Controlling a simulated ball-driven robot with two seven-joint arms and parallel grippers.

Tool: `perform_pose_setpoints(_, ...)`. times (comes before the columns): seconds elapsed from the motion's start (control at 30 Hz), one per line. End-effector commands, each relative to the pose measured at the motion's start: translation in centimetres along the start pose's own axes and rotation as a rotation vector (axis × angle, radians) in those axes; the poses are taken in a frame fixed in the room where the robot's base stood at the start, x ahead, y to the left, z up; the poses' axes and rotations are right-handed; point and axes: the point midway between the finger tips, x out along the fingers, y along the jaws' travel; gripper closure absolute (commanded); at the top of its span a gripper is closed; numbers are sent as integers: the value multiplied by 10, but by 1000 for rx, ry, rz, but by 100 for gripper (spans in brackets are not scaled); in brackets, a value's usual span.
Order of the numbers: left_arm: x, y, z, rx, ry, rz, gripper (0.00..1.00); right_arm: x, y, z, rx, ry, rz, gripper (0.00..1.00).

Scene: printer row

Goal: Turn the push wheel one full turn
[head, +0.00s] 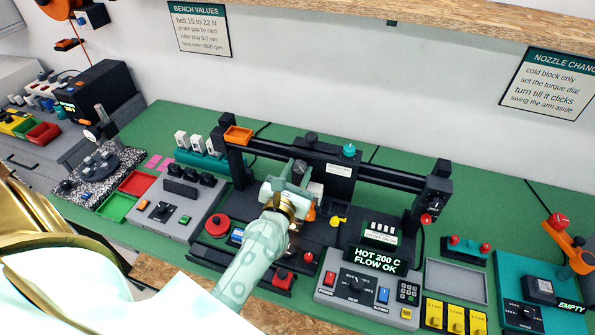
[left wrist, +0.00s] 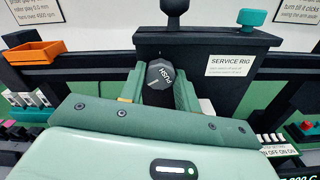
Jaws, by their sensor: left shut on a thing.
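The push wheel (left wrist: 160,75) is a dark faceted knob marked PUSH with a pale line on its face. In the left wrist view it sits between the two green fingers of my left gripper (left wrist: 160,84), against the front of the black service rig (left wrist: 220,70). My left gripper (head: 292,182) is shut on the wheel, with a finger on each side of it. In the head view the gripper and wrist cover most of the wheel at the middle of the black gantry (head: 385,178). My right gripper is not in view.
An orange tray (head: 238,134) sits on the gantry's left end and a teal knob (head: 349,150) on top of the rig. A lit HOT 200 C display (head: 377,261) and control panel stand right of my arm. A red round button (head: 217,225) lies to its left.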

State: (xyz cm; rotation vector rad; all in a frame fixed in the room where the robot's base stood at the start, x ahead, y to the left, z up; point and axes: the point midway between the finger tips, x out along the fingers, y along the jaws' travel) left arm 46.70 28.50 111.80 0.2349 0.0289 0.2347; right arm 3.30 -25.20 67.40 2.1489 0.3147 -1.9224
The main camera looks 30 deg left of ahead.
Motion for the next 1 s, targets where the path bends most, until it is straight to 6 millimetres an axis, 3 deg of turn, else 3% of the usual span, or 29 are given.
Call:
perform_pose_setpoints(0.37, 0, 0, 1, 145, -1, -1, 90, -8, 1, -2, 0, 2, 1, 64)
perform_pose_setpoints(1.0, 0, 0, 3, 733, -1, -1, 90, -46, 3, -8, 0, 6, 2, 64)
